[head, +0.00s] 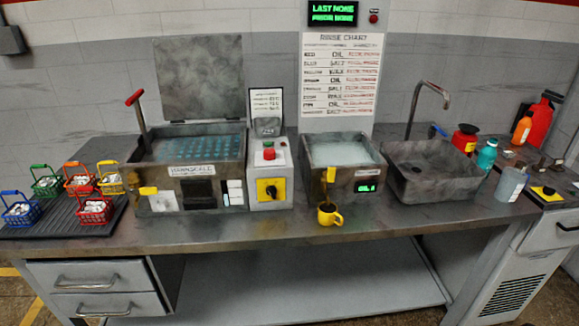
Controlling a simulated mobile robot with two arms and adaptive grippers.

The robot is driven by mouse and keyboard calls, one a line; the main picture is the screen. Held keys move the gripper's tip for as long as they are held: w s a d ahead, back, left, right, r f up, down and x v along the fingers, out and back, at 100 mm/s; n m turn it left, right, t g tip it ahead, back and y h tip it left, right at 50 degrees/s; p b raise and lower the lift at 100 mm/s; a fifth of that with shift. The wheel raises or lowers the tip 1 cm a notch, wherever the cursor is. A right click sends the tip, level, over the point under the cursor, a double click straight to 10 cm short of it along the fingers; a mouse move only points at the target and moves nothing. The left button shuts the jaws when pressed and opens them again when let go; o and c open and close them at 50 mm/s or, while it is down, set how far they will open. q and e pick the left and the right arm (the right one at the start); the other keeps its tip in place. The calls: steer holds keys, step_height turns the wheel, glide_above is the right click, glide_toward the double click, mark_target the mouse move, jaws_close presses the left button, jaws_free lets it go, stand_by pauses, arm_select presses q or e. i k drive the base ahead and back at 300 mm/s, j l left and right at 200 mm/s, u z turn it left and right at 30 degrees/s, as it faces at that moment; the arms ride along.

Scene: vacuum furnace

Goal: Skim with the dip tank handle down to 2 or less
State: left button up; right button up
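The middle tank (318,167), an open grey basin with pale liquid, stands on the bench. I take it to be the dip tank, though its label is too small to read. A yellow handle or tap (331,174) sits on its front left. A small green display (367,187) at its front right seems to read "OIL" and a digit, perhaps 4. A yellow mug (329,214) stands upright on the bench below the yellow handle. Neither of my grippers is in view.
A left tank (200,157) has a raised lid (200,78) and red-tipped lever (134,97). A control box (268,175) stands between the tanks. Several coloured baskets (93,210) are at left. A sink (430,170) and bottles (511,183) are at right. The bench's front strip is mostly clear.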

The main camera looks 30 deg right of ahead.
mark_target(332, 171)
steer(key=l+u, duration=0.2)
steer(key=l, duration=0.2)
steer(key=k+l+u, duration=0.1)
steer(key=l+u, duration=0.15)
steer(key=l, duration=0.15)
steer(key=k+l+u, duration=0.2)
steer(key=l, duration=0.2)
steer(key=l+u, duration=0.25)
steer(key=l, duration=0.15)
steer(key=k, duration=0.05)
